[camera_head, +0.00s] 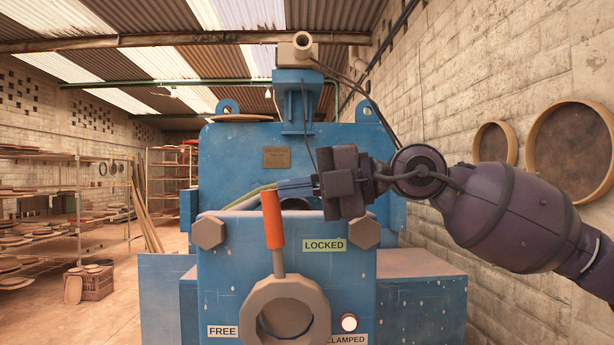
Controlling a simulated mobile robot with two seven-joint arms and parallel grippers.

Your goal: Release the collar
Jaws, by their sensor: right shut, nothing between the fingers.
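The collar (283,308) is a thick brown ring low on the blue press front. Its lever with an orange grip (273,220) stands up from the ring, leaning slightly left. The lever top is left of the LOCKED label (324,245). A FREE label (223,331) is left of the ring, and a CLAMPED label (347,339) is partly cut off at lower right. My right gripper (317,185) comes in from the right, shut and empty, above and right of the orange grip. I cannot tell whether it touches the grip. My left gripper is out of view.
The blue press (236,160) fills the middle, with hexagonal bolt heads (208,232) on its front. A pale round lamp (348,322) sits right of the collar. Racks of discs (45,200) stand at left. A brick wall (480,90) is at right.

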